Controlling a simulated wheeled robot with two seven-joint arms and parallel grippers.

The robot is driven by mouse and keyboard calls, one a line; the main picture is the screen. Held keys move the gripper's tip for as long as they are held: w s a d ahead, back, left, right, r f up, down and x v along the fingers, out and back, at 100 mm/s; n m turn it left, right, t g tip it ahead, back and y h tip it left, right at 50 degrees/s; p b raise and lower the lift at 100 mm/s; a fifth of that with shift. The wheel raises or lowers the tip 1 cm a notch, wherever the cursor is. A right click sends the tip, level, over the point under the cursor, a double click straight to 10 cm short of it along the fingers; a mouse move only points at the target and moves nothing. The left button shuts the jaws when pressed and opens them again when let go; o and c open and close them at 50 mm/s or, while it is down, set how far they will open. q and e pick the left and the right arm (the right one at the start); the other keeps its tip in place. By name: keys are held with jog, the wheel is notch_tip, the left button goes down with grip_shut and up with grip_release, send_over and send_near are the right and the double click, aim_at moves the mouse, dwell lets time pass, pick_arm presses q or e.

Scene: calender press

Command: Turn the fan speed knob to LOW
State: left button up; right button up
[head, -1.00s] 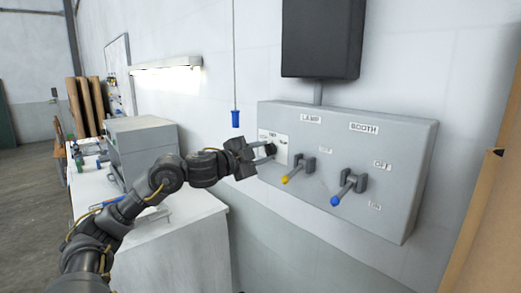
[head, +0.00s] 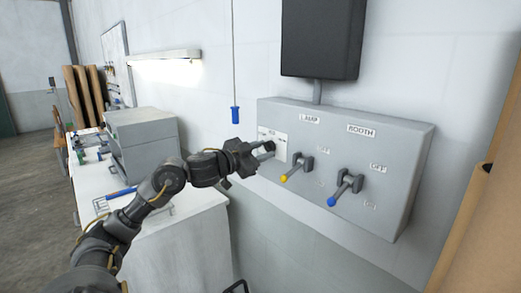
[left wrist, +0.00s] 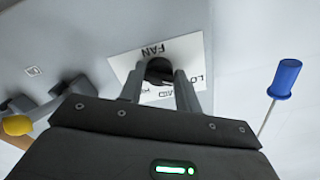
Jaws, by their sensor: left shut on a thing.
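The dark fan speed knob (head: 268,146) sits on a white label plate (head: 275,136) at the left end of a grey wall panel. In the left wrist view the knob (left wrist: 158,71) is between my fingers, and the plate (left wrist: 126,64) shows FAN, MID and partly covered speed labels, upside down. My left gripper (head: 264,151) is shut on the knob, one finger on each side. Which label the knob points to cannot be told. My right gripper is not in view.
The grey panel (head: 400,145) also bears a yellow-tipped lever (head: 292,172) and a blue-tipped lever (head: 343,188), right of the knob. A blue pull handle (head: 235,115) hangs on a cord close to my left gripper. A white bench (head: 185,235) stands below left.

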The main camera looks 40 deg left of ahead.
pick_arm(q)
jog(key=shift+r, duration=0.25)
jog(key=o, duration=0.7)
jog(key=shift+o, duration=1.4)
jog(key=shift+w+d+f, duration=0.1)
jog(key=shift+w, duration=0.05)
jog(key=s+a+b, duration=0.1)
jog(key=s+b, duration=0.2)
jog(key=s, duration=0.8)
jog(key=shift+b, duration=0.35)
